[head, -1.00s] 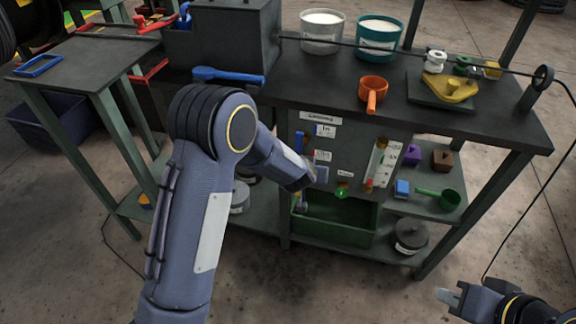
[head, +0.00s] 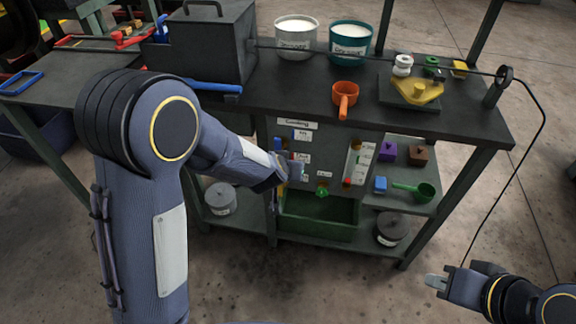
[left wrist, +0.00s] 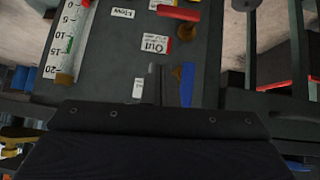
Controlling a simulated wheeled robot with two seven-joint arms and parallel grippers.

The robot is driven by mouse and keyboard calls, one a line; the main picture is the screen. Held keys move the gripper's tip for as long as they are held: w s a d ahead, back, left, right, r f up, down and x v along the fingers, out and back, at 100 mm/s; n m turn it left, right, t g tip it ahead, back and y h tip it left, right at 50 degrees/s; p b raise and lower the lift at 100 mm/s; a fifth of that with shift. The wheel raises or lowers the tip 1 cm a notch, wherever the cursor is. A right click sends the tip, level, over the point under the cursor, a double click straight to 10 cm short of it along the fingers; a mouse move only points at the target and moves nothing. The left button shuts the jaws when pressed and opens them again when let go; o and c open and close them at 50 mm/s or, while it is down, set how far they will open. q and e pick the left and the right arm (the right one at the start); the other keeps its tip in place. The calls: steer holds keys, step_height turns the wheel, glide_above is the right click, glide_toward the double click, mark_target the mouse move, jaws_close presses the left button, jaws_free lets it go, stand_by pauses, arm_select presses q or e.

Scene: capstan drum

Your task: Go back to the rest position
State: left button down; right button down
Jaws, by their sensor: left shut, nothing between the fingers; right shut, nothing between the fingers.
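My left arm reaches across the head view to the grey control panel (head: 334,146) on the bench front. My left gripper (head: 296,171) is shut and empty, close to the panel's left labels; I cannot tell if it touches. In the left wrist view its slim grey fingers (left wrist: 153,84) are in front of the panel (left wrist: 110,60), beside a blue lever (left wrist: 187,85) and a brass-coloured fitting (left wrist: 177,72). My right gripper (head: 437,282) is shut and empty, low at the right over the floor, clear of the bench.
The bench top (head: 290,98) carries two buckets, an orange scoop (head: 345,97) and a tray with a yellow part (head: 417,91). A gauge (head: 354,163) and green knob (head: 322,191) are on the panel. A green bin (head: 318,220) sits below. The floor in front is open.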

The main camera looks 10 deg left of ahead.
stand_by(0.4)
arm_select(q)
steer(key=s+a+r+n+h, duration=0.1)
steer(key=s+a+r+h, duration=0.2)
steer(key=s+r, duration=0.45)
steer(key=s+a+r+g, duration=0.1)
steer(key=s+a+r, duration=0.1)
steer(key=s, duration=0.5)
steer(key=s+a+r+g+p, duration=0.1)
steer(key=s+a+r, duration=0.1)
steer(key=s, duration=0.6)
steer(key=s+a+r+g+p, duration=0.1)
steer(key=s+a+r, duration=0.1)
steer(key=s, duration=0.6)
steer(key=shift+a+r+n, duration=0.3)
steer(key=shift+a+n, duration=0.1)
steer(key=shift+a, duration=0.3)
